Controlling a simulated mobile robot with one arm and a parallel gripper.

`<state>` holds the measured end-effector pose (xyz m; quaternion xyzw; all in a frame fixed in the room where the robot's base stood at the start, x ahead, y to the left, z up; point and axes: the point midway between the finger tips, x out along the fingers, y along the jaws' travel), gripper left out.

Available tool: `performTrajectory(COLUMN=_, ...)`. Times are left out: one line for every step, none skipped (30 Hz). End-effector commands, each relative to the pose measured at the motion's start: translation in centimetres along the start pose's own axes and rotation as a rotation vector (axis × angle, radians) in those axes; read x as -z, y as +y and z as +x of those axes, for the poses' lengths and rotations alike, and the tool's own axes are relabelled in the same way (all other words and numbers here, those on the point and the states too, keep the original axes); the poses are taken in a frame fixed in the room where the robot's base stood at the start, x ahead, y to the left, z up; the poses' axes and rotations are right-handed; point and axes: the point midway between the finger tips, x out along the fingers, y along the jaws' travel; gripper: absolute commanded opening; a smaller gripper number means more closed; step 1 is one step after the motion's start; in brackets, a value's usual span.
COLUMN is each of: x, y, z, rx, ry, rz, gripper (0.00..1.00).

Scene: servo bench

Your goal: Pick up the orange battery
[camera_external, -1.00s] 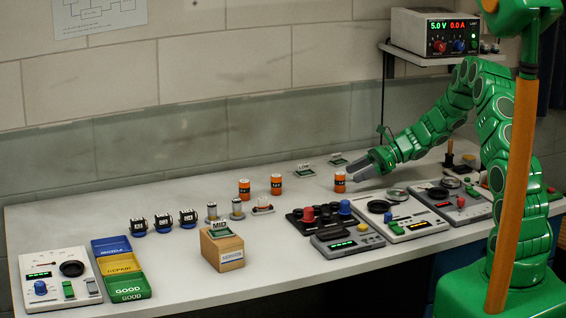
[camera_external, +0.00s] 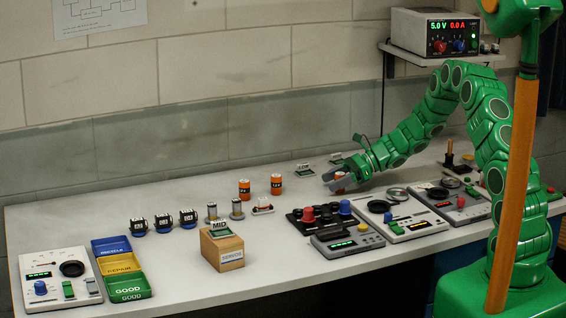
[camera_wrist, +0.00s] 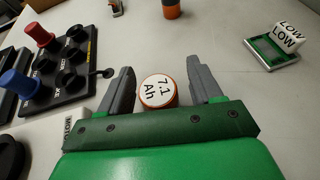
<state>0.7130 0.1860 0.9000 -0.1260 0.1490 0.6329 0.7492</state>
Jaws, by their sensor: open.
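My gripper (camera_external: 336,181) is open and low over the bench, with grey fingers on a green arm. One orange battery (camera_external: 340,176) stands between the fingers, partly hidden by them in the external view. In the wrist view this battery (camera_wrist: 157,92) shows its white top marked "7.1 Ah", between the two open fingers (camera_wrist: 163,88) and apart from both, close to the palm. Two more orange batteries stand to the left, one at the left (camera_external: 244,189) and one nearer (camera_external: 276,184). The lower part of one (camera_wrist: 171,8) shows at the top of the wrist view.
A black panel with red and blue knobs (camera_external: 321,216) lies in front of the gripper. A LOW sign (camera_wrist: 272,52) stands to the right in the wrist view. A wooden MID block (camera_external: 222,250), black motors (camera_external: 162,221) and coloured trays (camera_external: 121,268) are further left. Bench between fingers and far battery is clear.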

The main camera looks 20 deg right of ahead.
Motion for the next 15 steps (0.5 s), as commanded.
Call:
performTrajectory(x=0.00, y=0.00, z=-0.01, rx=0.000, ry=0.000, rz=0.000, gripper=0.64)
performTrajectory(x=0.00, y=0.00, z=-0.01, rx=0.000, ry=0.000, rz=0.000, gripper=0.64)
performTrajectory(x=0.00, y=0.01, z=-0.02, rx=0.000, ry=0.000, rz=0.000, gripper=0.61)
performTrajectory(x=0.00, y=0.01, z=-0.02, rx=0.000, ry=0.000, rz=0.000, gripper=0.57)
performTrajectory(x=0.00, y=0.01, z=-0.02, rx=0.000, ry=0.000, rz=0.000, gripper=0.52)
performTrajectory(x=0.00, y=0.01, z=-0.02, rx=-0.001, ry=0.000, rz=0.000, gripper=0.46)
performTrajectory(x=0.00, y=0.01, z=-0.02, rx=0.000, ry=0.000, rz=0.000, gripper=0.41)
performTrajectory(x=0.00, y=0.02, z=-0.02, rx=-0.001, ry=0.000, rz=0.000, gripper=0.37)
performTrajectory(x=0.00, y=0.02, z=-0.02, rx=-0.001, ry=0.000, rz=0.000, gripper=0.31)
performTrajectory(x=0.00, y=0.02, z=-0.02, rx=-0.001, ry=0.000, rz=0.000, gripper=0.26)
performTrajectory(x=0.00, y=0.02, z=-0.02, rx=-0.001, ry=0.000, rz=0.000, gripper=0.22)
performTrajectory(x=0.00, y=0.02, z=-0.02, rx=-0.001, ry=0.000, rz=0.000, gripper=0.15)
performTrajectory(x=0.00, y=0.02, z=-0.02, rx=-0.001, ry=0.000, rz=0.000, gripper=0.11)
performTrajectory(x=0.00, y=0.02, z=-0.02, rx=-0.001, ry=0.000, rz=0.000, gripper=0.06)
performTrajectory(x=0.00, y=0.02, z=-0.02, rx=-0.001, ry=0.000, rz=0.000, gripper=0.05)
